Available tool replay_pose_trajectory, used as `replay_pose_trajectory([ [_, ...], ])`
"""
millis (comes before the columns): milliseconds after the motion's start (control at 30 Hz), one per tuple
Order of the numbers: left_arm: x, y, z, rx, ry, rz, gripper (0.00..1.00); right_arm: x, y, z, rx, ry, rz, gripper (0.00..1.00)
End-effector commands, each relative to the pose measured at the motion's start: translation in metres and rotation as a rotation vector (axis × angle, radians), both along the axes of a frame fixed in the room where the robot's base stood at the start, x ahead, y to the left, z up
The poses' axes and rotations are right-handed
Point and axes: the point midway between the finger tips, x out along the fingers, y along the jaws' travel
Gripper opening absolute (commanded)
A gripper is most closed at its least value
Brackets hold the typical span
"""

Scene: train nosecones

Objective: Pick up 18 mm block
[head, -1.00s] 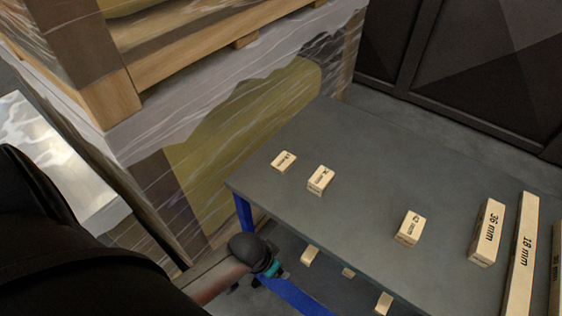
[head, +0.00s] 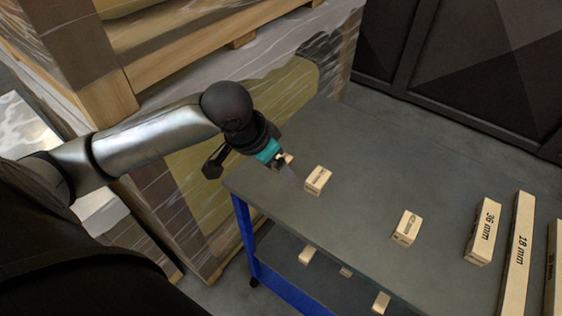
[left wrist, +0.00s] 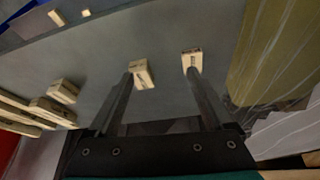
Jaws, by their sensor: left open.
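The long pale wooden block marked 18 mm (head: 518,250) stands at the right of the grey table top (head: 370,170) in the head view. My right gripper is not in view.
A small block (head: 318,180), a larger block (head: 407,228), the 36 mm block (head: 483,232) and another long block (head: 554,270) stand on the table. Several blocks lie on the lower shelf (head: 330,275). A wrapped pallet stack (head: 180,190) is behind the table's left end.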

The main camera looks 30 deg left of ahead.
Motion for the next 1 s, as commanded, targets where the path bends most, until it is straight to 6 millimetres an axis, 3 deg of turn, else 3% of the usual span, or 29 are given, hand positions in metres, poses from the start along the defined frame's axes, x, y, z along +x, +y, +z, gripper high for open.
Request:
replay_pose_trajectory([
  [33,0.008,0.015,0.013,0.015,-0.002,0.031,0.85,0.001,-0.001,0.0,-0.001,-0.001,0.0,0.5],
  [200,0.018,0.045,0.041,0.012,0.01,0.121,0.85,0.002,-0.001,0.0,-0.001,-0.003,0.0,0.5],
  [367,0.021,0.055,0.048,0.006,0.017,0.161,0.85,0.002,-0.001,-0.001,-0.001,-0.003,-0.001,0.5],
  [800,0.052,0.052,-0.027,0.004,0.017,0.162,0.85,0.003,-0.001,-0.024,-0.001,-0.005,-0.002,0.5],
  [1000,0.059,0.051,-0.041,0.006,0.016,0.162,0.85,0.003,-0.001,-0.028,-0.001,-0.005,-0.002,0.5],
])
